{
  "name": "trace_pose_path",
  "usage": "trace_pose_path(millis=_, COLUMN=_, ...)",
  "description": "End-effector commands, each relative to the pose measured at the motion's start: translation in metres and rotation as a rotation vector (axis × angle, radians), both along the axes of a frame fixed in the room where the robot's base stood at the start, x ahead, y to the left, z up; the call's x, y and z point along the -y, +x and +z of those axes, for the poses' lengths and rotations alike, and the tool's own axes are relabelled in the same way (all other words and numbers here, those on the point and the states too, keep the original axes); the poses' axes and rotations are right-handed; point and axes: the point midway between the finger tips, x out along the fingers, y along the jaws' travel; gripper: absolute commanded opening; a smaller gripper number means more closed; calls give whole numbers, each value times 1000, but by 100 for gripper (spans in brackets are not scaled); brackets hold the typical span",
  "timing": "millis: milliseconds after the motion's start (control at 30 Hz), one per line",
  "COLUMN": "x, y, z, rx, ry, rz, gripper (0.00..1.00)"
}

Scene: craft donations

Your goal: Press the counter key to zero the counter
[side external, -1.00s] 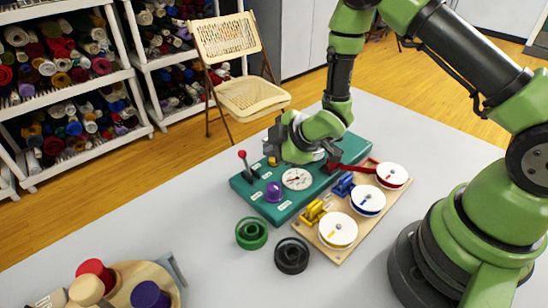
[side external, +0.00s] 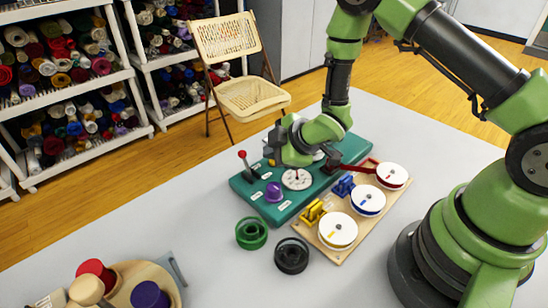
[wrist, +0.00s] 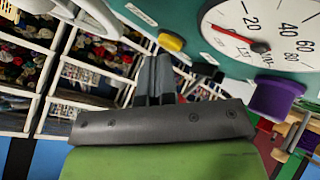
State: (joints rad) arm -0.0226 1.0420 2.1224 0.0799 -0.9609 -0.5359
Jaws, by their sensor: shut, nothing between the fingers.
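A yellow key (wrist: 171,42) is on the green panel in the wrist view, beside a small white label too small to read surely. It also shows beside my gripper in the side view (side external: 270,162). A round white dial (wrist: 268,30) with a red needle is on the same panel (side external: 243,186). My gripper (wrist: 154,60) is shut and empty, its dark fingertips close to the yellow key. I cannot tell whether they touch it. In the side view my gripper (side external: 292,150) is over the panel's back part and hides some of it.
A red-topped lever (side external: 242,155) and purple knob (side external: 273,191) stand on the panel. A wooden board (side external: 332,258) with white spools (side external: 338,230) is to the right. Green (side external: 251,233) and black rings (side external: 291,256) lie in front. The table's middle left is clear.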

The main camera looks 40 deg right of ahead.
Motion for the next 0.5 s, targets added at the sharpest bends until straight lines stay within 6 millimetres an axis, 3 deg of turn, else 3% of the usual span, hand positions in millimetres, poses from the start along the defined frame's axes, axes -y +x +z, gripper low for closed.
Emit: trace_pose_path(millis=500, x=0, y=-1, z=16, rx=-4, ry=0, rz=1, gripper=0)
